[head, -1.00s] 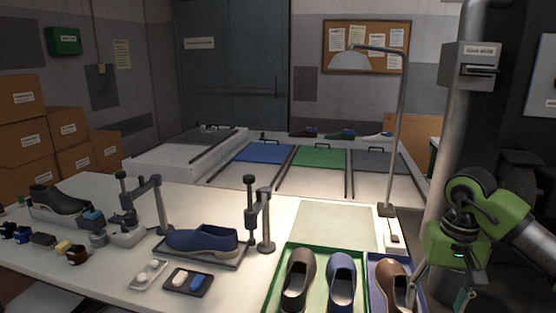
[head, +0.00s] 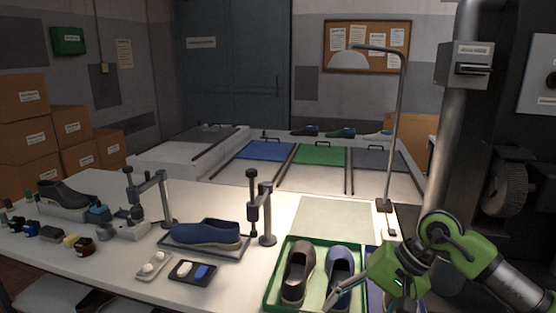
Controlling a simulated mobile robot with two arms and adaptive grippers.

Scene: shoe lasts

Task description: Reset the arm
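My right gripper (head: 368,302) is at the lower right, over the near right part of the green tray (head: 269,275) and the blue tray beside it. Its fingers are spread apart. One finger crosses in front of a navy shoe (head: 340,262) in the green tray; I cannot tell whether it touches. A dark brown shoe (head: 298,270) lies beside it in the same tray. The blue tray (head: 371,257) is mostly hidden behind my gripper, and so is the shoe in it. My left gripper is not in view.
A blue shoe (head: 207,233) sits on a grey plate between clamp stands (head: 265,215). A lamp (head: 392,150) stands behind the trays. Small trays (head: 193,271), a dark shoe (head: 68,194) and several small items are at left. The pale mat (head: 335,221) is clear.

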